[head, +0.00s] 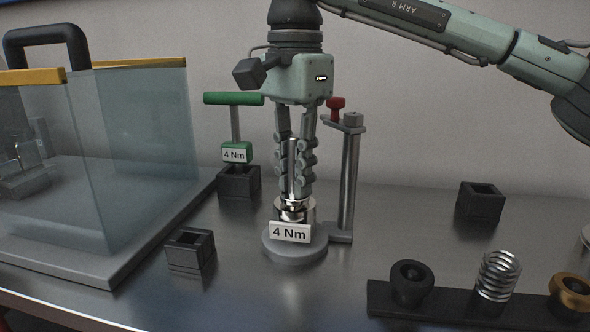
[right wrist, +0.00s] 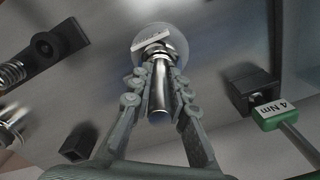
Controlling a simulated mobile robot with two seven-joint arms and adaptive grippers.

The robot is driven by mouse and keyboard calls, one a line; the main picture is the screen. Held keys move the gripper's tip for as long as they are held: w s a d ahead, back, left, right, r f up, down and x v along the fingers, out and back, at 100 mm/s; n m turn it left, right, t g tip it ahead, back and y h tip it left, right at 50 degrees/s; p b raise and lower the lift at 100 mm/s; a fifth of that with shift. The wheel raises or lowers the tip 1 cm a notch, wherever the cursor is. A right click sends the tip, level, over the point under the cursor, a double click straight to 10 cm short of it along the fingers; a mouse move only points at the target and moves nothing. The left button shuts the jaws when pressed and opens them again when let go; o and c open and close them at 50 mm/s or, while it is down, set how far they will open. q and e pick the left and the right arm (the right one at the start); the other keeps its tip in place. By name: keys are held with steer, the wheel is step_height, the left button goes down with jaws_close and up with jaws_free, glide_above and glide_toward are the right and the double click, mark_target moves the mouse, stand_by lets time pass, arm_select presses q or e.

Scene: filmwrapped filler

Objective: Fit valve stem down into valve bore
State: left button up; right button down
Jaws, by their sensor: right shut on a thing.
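My right gripper (head: 294,190) points straight down with its fingers shut on the shiny metal valve stem (head: 293,155). The stem stands upright between the fingers. It also shows between the fingers in the right wrist view (right wrist: 160,97). Just below the fingertips is the shiny metal valve body (head: 311,211), on a round grey base (head: 295,252) with a white "4 Nm" label (head: 290,232). The stem's lower end is at the body's top, in line with it; the fingers hide how deep it sits in the bore. My left gripper is not in view.
A post with a red knob (head: 337,104) stands close right of the gripper. A green T-handle tool (head: 236,152) stands in a black holder behind left. A clear-walled case (head: 135,150) is left. A black rack (head: 430,306) holds a spring (head: 498,275) and rings at front right.

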steer(key=shift+f, duration=0.15)
steer(key=c, duration=1.4)
jaws_free()
steer(key=shift+o, duration=0.2)
step_height(320, 180, up, 12)
